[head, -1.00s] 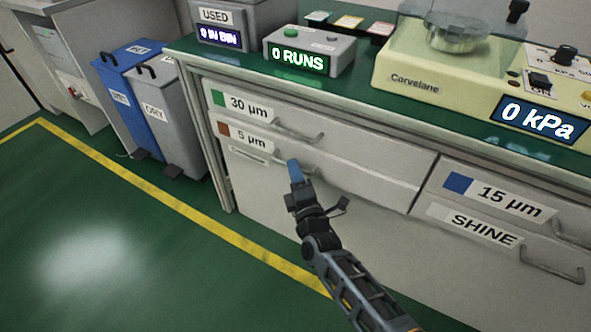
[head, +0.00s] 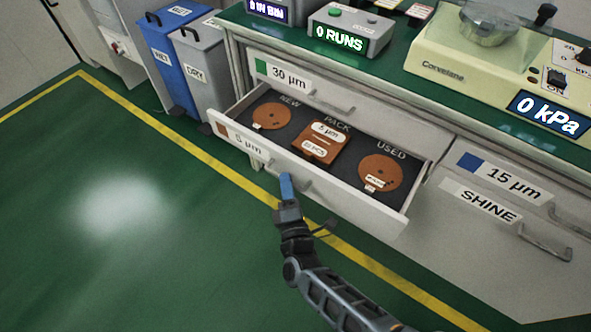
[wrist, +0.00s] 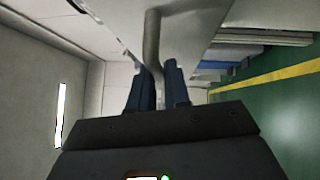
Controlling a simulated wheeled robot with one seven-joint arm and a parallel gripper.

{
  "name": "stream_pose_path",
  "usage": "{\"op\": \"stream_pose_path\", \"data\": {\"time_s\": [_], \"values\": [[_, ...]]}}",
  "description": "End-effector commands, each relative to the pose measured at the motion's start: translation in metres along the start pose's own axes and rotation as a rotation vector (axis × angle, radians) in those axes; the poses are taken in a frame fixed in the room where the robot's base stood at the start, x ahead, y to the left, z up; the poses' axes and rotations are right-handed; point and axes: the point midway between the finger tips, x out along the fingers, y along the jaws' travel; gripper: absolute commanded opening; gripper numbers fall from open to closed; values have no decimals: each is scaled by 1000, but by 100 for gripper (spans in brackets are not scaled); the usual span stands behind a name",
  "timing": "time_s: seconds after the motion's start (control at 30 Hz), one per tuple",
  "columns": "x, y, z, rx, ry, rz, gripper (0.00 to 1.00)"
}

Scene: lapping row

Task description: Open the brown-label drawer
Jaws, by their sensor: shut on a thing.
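The brown-label drawer (head: 238,147), marked 5 µm, stands pulled out from the cabinet. Inside it lie a brown disc (head: 271,116) under NEW, a brown square pack (head: 321,143) in the middle, and a brown disc (head: 380,172) under USED. My gripper (head: 287,186) is at the drawer's front, at its handle. In the wrist view, the blue fingers of my gripper (wrist: 156,88) are shut on the grey bar handle (wrist: 151,45), one finger on each side.
The shut 30 µm drawer (head: 300,84) with a green label is just above. Grey and blue bins stand at left. Green floor before the drawer is clear.

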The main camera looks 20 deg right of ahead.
Motion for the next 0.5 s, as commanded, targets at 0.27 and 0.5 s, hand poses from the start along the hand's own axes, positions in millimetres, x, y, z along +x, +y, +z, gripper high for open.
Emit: {"op": "stream_pose_path", "data": {"time_s": [0.27, 0.5], "values": [[-6, 0, -5, -1, -1, -2, 0], [-6, 0, -5, 0, 0, -2, 18]]}}
